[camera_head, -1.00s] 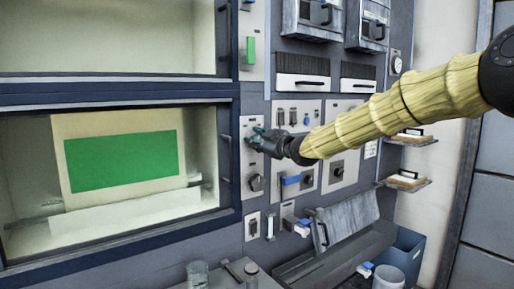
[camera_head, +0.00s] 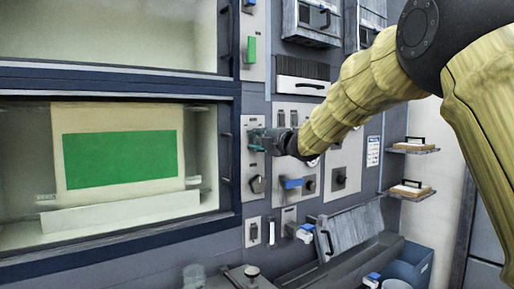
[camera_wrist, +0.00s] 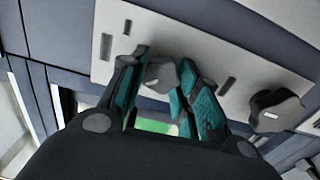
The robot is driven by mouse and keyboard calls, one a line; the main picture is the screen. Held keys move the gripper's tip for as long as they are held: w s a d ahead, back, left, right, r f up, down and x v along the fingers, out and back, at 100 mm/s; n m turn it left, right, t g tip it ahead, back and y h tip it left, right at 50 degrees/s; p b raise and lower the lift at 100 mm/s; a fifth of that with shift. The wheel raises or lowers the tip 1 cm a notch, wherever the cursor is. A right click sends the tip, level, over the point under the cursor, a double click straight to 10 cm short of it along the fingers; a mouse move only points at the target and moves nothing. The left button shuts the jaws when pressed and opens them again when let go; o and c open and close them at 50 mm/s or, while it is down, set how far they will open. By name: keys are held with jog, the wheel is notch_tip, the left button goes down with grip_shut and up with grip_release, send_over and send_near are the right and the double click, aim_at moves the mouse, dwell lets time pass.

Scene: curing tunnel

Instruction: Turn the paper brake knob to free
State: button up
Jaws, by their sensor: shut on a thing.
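My gripper (camera_head: 257,140) is at the upper part of a narrow light panel (camera_head: 254,200) just right of the lower window. In the wrist view, the teal-padded fingers of my gripper (camera_wrist: 164,68) are shut on a grey knob (camera_wrist: 161,76) with a short white mark, one finger on each side. My gripper hides this knob in the head view. A second dark knob (camera_wrist: 277,110) with a white mark sits on the same panel, and it shows below my gripper in the head view (camera_head: 257,184). The labels are too small to read, so I cannot tell which setting is which.
A lower window (camera_head: 120,160) with a green-printed sheet is at the left. A panel (camera_head: 322,172) with a blue lever (camera_head: 291,183) and dark knobs stands to the right. A green handle (camera_head: 249,49) is above.

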jog(key=shift+d+n+b, duration=0.1)
jog(key=shift+n+b, duration=0.35)
jog(key=shift+n, duration=0.15)
jog(key=shift+w+r, duration=0.1)
jog(key=shift+r, duration=0.05)
jog(key=o, duration=1)
jog(key=shift+d, duration=0.1)
jog(key=v, duration=1.2)
